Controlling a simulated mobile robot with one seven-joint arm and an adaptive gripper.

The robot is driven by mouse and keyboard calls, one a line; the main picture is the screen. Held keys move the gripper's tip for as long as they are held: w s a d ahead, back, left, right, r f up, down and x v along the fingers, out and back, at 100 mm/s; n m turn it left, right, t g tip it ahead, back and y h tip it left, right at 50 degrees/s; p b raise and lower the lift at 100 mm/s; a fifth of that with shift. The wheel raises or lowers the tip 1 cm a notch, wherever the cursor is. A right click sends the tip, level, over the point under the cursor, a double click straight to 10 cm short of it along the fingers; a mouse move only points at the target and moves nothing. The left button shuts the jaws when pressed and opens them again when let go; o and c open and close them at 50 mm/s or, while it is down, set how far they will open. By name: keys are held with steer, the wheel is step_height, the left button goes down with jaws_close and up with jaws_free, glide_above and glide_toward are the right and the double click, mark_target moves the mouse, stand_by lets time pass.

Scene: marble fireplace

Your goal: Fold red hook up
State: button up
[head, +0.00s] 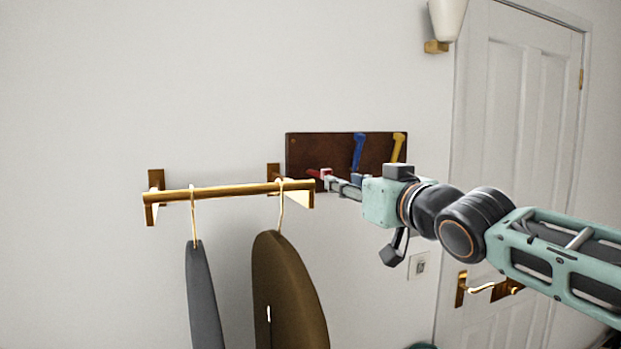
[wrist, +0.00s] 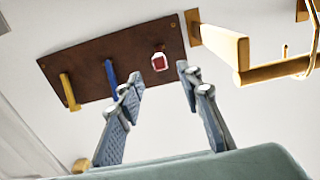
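A dark brown wooden board (head: 305,150) on the wall carries a red hook (head: 314,173), a blue hook (head: 359,150) and a yellow hook (head: 398,146). In the head view the blue and yellow hooks point up along the board, while the red one sticks out low at the left. My gripper (head: 333,182) is beside the red hook and partly covers the board's lower edge. In the wrist view my gripper (wrist: 159,74) is open and empty. The red hook (wrist: 159,61) shows end-on between and just beyond the fingertips; I cannot tell whether it is touched.
A brass rail (head: 236,190) juts from the wall left of the board, close to my fingertips. A white door (head: 510,130) with a brass handle (head: 482,288) stands right. A wall lamp (head: 446,20) is above.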

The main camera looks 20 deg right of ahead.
mark_target(323, 174)
steer(key=shift+w+a+p, duration=0.1)
steer(key=shift+w+p, duration=0.6)
steer(key=shift+w, duration=4.7)
jaws_close()
